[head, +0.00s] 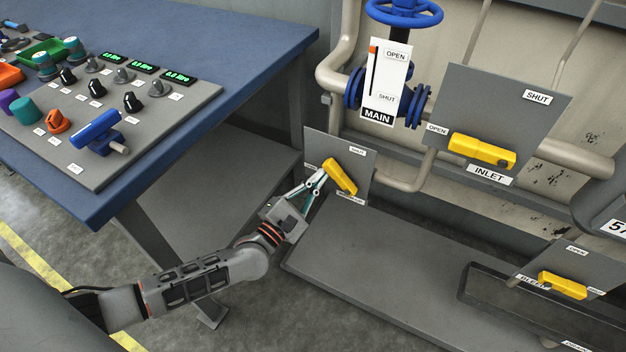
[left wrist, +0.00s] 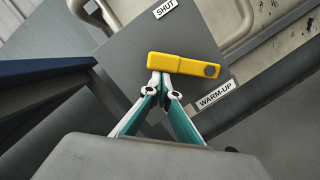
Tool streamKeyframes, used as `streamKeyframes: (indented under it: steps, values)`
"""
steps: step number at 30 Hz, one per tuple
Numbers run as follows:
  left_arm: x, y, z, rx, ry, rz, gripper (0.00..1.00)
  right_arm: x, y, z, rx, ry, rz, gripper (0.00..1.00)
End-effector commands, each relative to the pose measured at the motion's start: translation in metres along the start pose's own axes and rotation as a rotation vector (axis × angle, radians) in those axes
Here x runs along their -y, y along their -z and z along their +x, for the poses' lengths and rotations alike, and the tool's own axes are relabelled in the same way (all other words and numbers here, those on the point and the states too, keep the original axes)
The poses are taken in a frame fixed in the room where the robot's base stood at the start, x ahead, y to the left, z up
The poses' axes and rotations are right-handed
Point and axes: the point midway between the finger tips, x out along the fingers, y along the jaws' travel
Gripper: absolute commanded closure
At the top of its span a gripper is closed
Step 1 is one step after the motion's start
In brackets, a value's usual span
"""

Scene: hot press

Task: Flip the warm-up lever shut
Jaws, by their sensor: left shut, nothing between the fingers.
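The yellow warm-up lever (head: 340,176) sits on a small grey plate (head: 362,170). It slants from upper left to lower right, its free end between the left side and the SHUT label (head: 357,150) at the plate's upper right. In the left wrist view the lever (left wrist: 182,65) lies nearly level, its dark round pivot at the right end, above the WARM-UP label (left wrist: 216,95). My left gripper (head: 320,178) is shut and empty. Its fingertips (left wrist: 162,82) are at the lever's lower edge; I cannot tell whether they touch. My right gripper is not in view.
The inlet plate (head: 520,110) with its yellow lever (head: 482,150) and the blue main valve wheel (head: 403,12) are to the right. A bleed lever (head: 562,285) is lower right. A blue bench (head: 250,50) with a control panel stands left. A grey slab (head: 390,260) lies below.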

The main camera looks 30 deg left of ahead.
Motion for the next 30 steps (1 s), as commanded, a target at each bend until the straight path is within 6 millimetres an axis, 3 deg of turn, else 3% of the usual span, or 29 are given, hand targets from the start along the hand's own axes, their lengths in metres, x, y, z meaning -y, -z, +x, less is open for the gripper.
streamKeyframes:
  steps: [1,13,24,30]
  values:
    - [-0.013,-0.014,0.008,0.013,-0.002,0.047,1.0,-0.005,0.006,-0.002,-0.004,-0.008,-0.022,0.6]
    - [-0.018,-0.041,0.014,0.009,0.089,0.412,1.0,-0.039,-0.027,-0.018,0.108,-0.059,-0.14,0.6]
    - [-0.009,-0.056,0.015,0.002,0.161,0.665,1.0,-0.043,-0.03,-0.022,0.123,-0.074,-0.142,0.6]
    - [-0.005,-0.059,0.015,0.002,0.164,0.66,1.0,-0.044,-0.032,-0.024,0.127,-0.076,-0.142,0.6]
